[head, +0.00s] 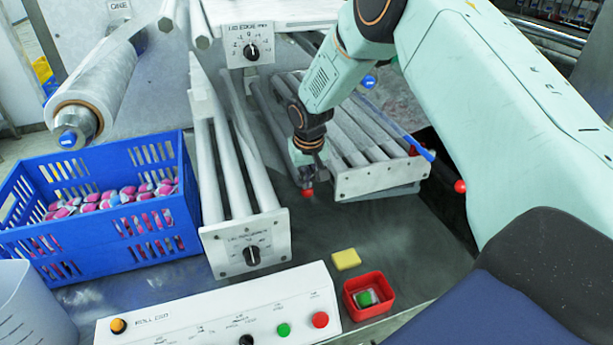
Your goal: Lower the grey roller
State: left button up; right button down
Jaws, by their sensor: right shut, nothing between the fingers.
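Several long grey rollers (236,165) run back from the white plate with a dial at the left middle. More grey rollers (352,128) lie in a frame with a white end plate (382,178) at the right; which one the task means I cannot tell. My right gripper (307,183) points down at the left edge of this frame. It is shut, with a small red knob (307,193) right at its fingertips; whether they touch it I cannot tell. My left gripper is not in view.
A blue crate (95,225) of wrapped sweets stands at the left, below a film roll (92,95). A control panel (225,308) with buttons lies in front. A yellow block (346,259) and a red box (368,297) sit on the grey table.

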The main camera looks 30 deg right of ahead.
pick_arm(q)
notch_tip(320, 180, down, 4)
jog(key=b, duration=0.3)
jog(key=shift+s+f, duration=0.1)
pick_arm(e)
jog(key=s+x, duration=0.1)
jog(key=x, duration=0.6)
jog(key=shift+s+a+f, duration=0.35)
jog(key=shift+s+f, duration=0.1)
jog(key=shift+w+r+p, duration=0.15)
jog(key=shift+r+p, duration=0.15)
jog(key=shift+r, duration=0.25)
jog(key=r+p, duration=0.2)
jog(key=r, duration=0.1)
jog(key=shift+w+a+p, duration=0.1)
jog(key=shift+w+p, duration=0.2)
jog(key=shift+w, duration=0.1)
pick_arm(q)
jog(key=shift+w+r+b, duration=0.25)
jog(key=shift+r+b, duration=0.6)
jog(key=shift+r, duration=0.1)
pick_arm(e)
jog(key=d+v, duration=0.1)
jog(key=v, duration=0.9)
jog(key=shift+s+a, duration=0.2)
jog(key=shift+a, duration=0.3)
